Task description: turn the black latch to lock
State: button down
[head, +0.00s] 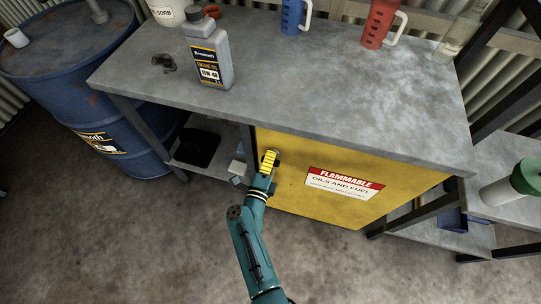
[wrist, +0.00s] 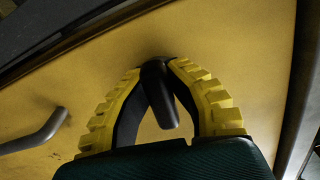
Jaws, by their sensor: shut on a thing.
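The black latch (wrist: 160,95) is a short dark bar on the yellow cabinet door (head: 300,206). In the wrist view it stands between the two yellow ribbed fingers of my gripper (wrist: 160,72), which are shut on it near its upper end. Its lower end points down and slightly right in that view. In the head view my gripper (head: 270,160) is at the upper left of the door, and it mostly hides the latch. The door looks closed against its frame.
A grey bar handle (wrist: 38,133) is left of the latch in the wrist view. The grey workbench top (head: 330,80) overhangs the door. An oil bottle (head: 209,55), blue jug (head: 292,16) and red jug (head: 380,22) stand on it. A blue drum (head: 75,75) is at the left.

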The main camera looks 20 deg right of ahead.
jog(key=shift+f+n, duration=0.1)
jog(key=shift+n, duration=0.5)
jog(key=shift+f, duration=0.15)
jog(key=c, duration=1)
grip_release()
jog(key=shift+w, duration=0.1)
jog(key=shift+o, duration=0.2)
jog(key=shift+w+r, duration=0.1)
jog(key=shift+r, duration=0.1)
jog(key=v, duration=1.2)
